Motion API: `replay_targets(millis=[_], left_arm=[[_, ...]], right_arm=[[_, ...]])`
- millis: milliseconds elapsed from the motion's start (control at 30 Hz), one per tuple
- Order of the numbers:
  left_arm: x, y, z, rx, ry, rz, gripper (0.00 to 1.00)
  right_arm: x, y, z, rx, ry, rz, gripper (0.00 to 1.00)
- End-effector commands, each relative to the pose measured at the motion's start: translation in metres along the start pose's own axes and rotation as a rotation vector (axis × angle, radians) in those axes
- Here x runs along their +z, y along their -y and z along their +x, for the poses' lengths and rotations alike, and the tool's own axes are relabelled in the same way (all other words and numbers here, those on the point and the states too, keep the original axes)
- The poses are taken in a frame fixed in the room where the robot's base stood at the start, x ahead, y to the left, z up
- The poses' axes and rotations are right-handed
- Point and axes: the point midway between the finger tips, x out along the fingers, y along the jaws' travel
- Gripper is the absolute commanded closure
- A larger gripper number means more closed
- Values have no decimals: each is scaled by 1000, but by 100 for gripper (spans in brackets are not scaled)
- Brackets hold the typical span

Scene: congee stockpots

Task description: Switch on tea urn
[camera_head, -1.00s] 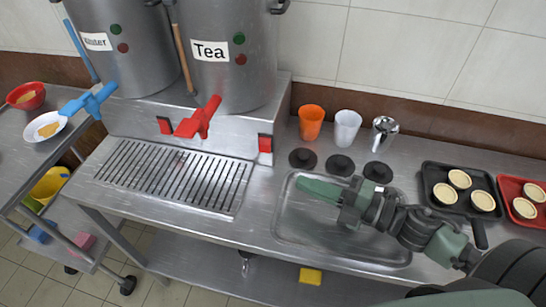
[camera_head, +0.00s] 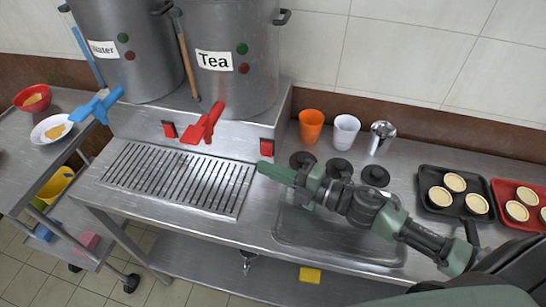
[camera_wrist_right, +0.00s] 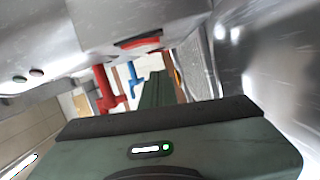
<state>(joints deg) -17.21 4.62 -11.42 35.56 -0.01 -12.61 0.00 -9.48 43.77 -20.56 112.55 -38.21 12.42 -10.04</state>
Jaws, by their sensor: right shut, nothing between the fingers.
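The tea urn (camera_head: 229,85) is a large steel pot labelled "Tea" with a green and a red round spot beside its label. Its red tap (camera_head: 203,124) sticks out in front. A red switch (camera_head: 267,146) sits on the stand's front face to the right of the tap, and another red switch (camera_head: 169,129) sits to its left. My right gripper (camera_head: 262,168) is shut and empty, its tip just below the right-hand switch; contact cannot be told. The right wrist view shows a red switch (camera_wrist_right: 138,42) above the green fingers (camera_wrist_right: 157,88). My left gripper is not in view.
The water urn (camera_head: 125,60) with a blue tap (camera_head: 97,105) stands left. A drip grate (camera_head: 180,180) lies before the urns. An orange cup (camera_head: 311,126), a white cup (camera_head: 345,132), a metal cup (camera_head: 381,138) and black lids stand behind my right arm, near the sink basin (camera_head: 300,240).

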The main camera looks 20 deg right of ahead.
Motion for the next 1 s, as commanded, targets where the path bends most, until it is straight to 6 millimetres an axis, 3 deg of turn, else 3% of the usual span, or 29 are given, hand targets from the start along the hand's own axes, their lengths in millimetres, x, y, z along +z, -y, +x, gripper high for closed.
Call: replay_targets(millis=[100, 233, 600, 800, 1000], left_arm=[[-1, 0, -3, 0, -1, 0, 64], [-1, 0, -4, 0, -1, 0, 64], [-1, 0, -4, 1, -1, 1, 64], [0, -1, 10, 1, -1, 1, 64], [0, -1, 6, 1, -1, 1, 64]], right_arm=[[17, 0, 3, -1, 3, -1, 100], [26, 0, 5, 0, 2, -1, 100], [28, 1, 6, 0, 0, 0, 100], [34, 4, 7, 16, 0, -60, 100], [34, 2, 7, 13, 1, -55, 100]])
